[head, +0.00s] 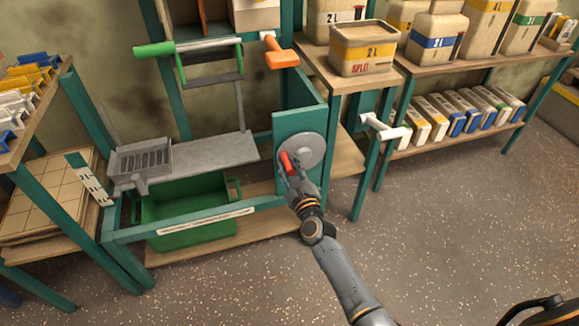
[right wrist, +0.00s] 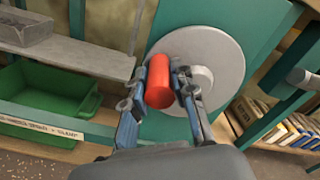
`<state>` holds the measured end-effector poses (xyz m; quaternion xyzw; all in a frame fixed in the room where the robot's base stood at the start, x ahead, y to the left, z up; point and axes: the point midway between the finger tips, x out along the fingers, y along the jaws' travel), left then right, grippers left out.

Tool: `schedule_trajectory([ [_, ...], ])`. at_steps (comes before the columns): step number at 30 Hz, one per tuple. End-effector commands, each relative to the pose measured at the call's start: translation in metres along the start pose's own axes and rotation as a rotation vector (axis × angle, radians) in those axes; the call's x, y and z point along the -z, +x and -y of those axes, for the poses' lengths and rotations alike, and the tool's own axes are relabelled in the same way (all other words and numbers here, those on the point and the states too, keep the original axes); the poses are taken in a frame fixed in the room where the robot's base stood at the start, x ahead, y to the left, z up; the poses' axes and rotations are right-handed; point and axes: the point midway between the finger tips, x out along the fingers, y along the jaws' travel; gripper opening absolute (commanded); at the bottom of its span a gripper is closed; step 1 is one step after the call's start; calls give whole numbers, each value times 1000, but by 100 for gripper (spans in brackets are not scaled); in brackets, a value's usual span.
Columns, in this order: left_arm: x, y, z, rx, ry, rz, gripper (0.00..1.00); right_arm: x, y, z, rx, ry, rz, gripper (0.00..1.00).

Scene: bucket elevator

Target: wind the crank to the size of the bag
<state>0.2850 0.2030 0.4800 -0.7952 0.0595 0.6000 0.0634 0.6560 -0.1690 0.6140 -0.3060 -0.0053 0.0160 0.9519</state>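The crank is a grey disc (head: 305,148) with a red handle (head: 285,163), mounted on the teal post of the elevator frame. My right gripper (head: 293,172) is at the red handle. In the right wrist view the handle (right wrist: 159,84) sits between the two fingers (right wrist: 162,95), which press close on both sides. The disc (right wrist: 217,68) shows behind them. A white strip (head: 93,187) with a "2 L" mark hangs at the left.
A green bin (head: 185,212) sits under a grey chute (head: 205,162) and slotted tray (head: 145,158). Green (head: 154,49) and orange (head: 282,52) handles stick out above. A white handle (head: 385,128) is at the right. Shelves hold labelled containers. The floor in front is clear.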

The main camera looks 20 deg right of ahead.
Motion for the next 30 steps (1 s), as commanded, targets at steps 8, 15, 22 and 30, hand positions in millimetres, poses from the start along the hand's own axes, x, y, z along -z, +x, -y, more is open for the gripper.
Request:
schedule_trajectory([
  [8, 0, 0, 0, 0, 0, 0, 40, 0, 0, 0, -1, 0, 0, 0],
  [15, -2, 0, 0, 0, -1, 8, 40, 6, 0, -6, -3, -95, -1, 0],
  [22, 4, -20, 0, 0, -2, -12, 40, 13, -1, -13, -8, -241, -4, 0],
  [30, 4, -22, 0, 1, -3, -15, 40, 15, -3, -16, -14, -251, -7, 0],
])
